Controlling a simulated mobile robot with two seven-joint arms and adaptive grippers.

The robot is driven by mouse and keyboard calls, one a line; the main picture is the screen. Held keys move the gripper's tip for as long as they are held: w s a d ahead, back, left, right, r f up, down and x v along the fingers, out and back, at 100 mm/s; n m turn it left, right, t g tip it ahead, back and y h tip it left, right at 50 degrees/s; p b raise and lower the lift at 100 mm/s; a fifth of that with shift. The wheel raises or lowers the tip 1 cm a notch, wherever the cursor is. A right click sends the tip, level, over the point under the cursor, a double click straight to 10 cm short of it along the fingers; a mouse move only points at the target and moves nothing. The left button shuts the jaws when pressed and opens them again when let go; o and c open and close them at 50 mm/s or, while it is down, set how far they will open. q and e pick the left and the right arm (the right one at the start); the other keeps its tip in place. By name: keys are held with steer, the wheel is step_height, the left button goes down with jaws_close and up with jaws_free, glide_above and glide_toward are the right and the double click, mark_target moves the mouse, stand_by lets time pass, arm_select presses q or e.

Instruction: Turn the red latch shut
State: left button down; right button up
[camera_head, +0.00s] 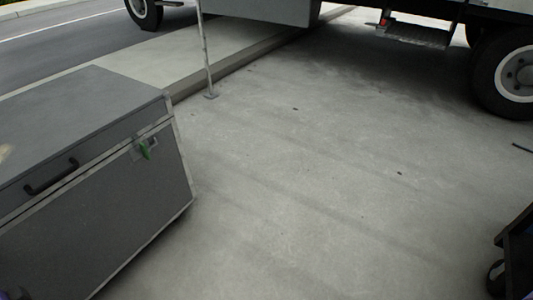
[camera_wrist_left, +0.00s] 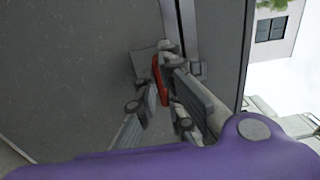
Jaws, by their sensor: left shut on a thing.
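The red latch (camera_wrist_left: 158,73) shows in the left wrist view as a small red strip on the grey case, beside the metal edge strip. My left gripper (camera_wrist_left: 165,88) is shut on it, with one finger on each side. The fingers hide much of the latch, so I cannot tell its exact angle. The head view shows the grey case (camera_head: 90,205) at the left with its lid down. The red latch and my left gripper are not visible there. My right gripper is in neither view.
A thin pole (camera_head: 205,50) stands behind the case. A truck wheel (camera_head: 508,75) is at the upper right and a dark cart (camera_head: 519,255) at the lower right. The middle pavement is clear.

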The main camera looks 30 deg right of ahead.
arm_select(q)
steer(key=shift+d+f, duration=0.1)
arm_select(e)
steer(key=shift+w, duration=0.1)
arm_select(q)
steer(key=c, duration=1.9)
jaws_free()
